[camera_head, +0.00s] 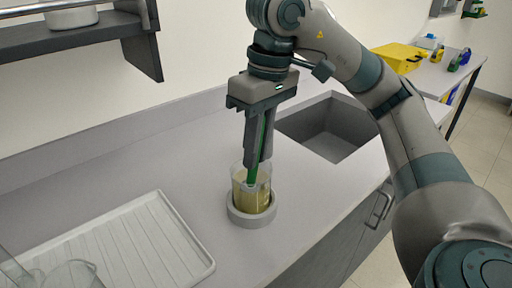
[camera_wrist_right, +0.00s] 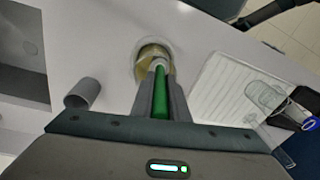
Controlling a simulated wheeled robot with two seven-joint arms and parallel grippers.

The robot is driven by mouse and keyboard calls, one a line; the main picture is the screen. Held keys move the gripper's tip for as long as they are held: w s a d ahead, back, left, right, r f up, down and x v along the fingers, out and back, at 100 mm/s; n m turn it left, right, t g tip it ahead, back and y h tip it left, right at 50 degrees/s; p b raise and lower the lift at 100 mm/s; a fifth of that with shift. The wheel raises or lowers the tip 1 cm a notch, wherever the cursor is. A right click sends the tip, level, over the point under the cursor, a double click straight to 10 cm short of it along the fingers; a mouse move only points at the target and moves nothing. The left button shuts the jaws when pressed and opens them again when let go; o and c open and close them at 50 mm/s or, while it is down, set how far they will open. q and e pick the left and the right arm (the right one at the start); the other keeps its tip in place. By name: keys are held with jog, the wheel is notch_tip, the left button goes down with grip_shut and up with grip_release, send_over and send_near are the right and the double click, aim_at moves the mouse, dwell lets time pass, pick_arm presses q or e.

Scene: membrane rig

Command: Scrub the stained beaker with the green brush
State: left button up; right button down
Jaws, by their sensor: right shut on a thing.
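The stained beaker (camera_head: 250,197) is clear with a yellowish-brown stain and stands upright in a round grey holder (camera_head: 240,218) on the counter. The beaker also shows in the right wrist view (camera_wrist_right: 152,54). My right gripper (camera_head: 257,158) points down over the beaker and is shut on the green brush (camera_head: 252,174). The green handle also shows between the fingers in the right wrist view (camera_wrist_right: 160,95). The brush's lower end is inside the beaker; its head is hard to make out. My left gripper is not in view.
A white ribbed drying tray (camera_head: 203,272) lies at the front left, with clear glassware (camera_head: 72,275) on it. A sink (camera_head: 328,128) is behind the beaker to the right. A dark shelf (camera_head: 140,45) hangs at the upper left. A yellow box (camera_head: 398,58) stands on a far table.

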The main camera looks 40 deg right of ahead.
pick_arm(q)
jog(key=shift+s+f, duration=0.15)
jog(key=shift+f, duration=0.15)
pick_arm(e)
jog(key=shift+f, duration=0.25)
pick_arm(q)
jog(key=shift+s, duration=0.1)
pick_arm(e)
jog(key=shift+w+d, duration=0.3)
jog(key=shift+d, duration=0.35)
